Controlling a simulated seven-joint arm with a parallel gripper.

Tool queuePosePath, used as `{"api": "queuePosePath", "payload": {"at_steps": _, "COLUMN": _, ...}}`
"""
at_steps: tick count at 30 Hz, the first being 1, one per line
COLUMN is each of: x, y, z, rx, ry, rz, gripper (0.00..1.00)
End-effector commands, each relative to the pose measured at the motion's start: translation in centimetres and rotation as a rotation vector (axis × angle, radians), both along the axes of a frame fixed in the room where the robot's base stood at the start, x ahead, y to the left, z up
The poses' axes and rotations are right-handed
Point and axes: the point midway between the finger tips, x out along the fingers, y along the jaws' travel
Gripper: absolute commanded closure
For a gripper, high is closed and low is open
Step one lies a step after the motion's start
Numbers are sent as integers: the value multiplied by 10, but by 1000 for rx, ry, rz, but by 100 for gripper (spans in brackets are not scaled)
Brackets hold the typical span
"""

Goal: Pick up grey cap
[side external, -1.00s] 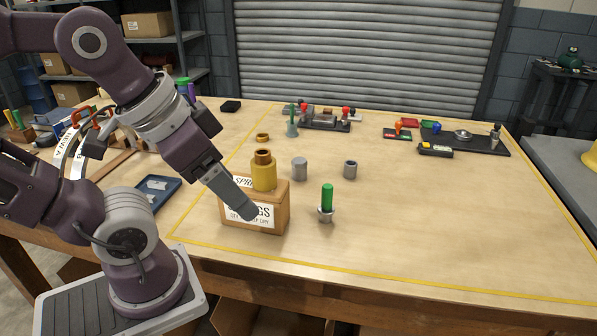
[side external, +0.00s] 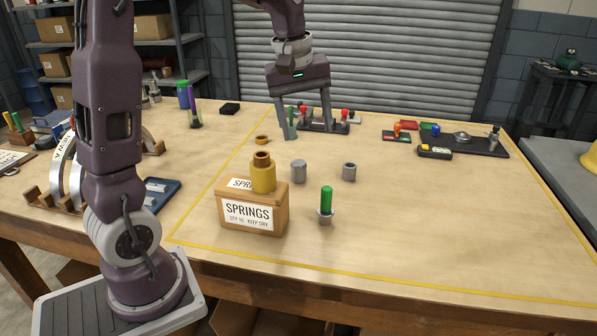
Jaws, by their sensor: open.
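Two grey round parts stand on the wooden table: a larger solid-looking cylinder (side external: 299,172) and a smaller one (side external: 349,172) with a dark opening on top. I cannot tell for sure which is the grey cap. My gripper (side external: 308,132) is open and empty, fingers pointing down, in the picture behind the larger cylinder and apart from both. Its left finger partly covers a grey part with a green top. How high the fingertips are above the table is unclear.
A yellow casing (side external: 263,176) with a brown neck stands on the SPRINGS box (side external: 252,211). A brown ring (side external: 262,139) lies behind it. A green peg (side external: 326,198) stands upright in a grey nut. A black tool tray (side external: 478,144) is at back right. The right front table is clear.

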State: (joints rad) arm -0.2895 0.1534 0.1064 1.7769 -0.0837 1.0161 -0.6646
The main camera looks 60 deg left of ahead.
Motion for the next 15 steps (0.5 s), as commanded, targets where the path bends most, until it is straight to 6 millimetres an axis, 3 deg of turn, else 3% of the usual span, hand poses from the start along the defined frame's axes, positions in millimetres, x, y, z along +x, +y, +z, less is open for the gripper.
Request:
{"api": "queuePosePath", "payload": {"at_steps": 1, "x": 24, "y": 31, "z": -24, "rx": -28, "ry": 47, "rz": 141, "gripper": 34}}
{"api": "queuePosePath", "payload": {"at_steps": 3, "x": 48, "y": 72, "z": -59, "rx": -58, "ry": 95, "rz": 337, "gripper": 34}}
{"api": "queuePosePath", "payload": {"at_steps": 6, "x": 66, "y": 116, "z": -104, "rx": -83, "ry": 147, "rz": 547, "gripper": 34}}
{"api": "queuePosePath", "payload": {"at_steps": 10, "x": 72, "y": 145, "z": -138, "rx": -94, "ry": 182, "rz": 689, "gripper": 34}}
{"api": "queuePosePath", "payload": {"at_steps": 15, "x": 73, "y": 148, "z": -161, "rx": -98, "ry": 189, "rz": 715, "gripper": 34}}
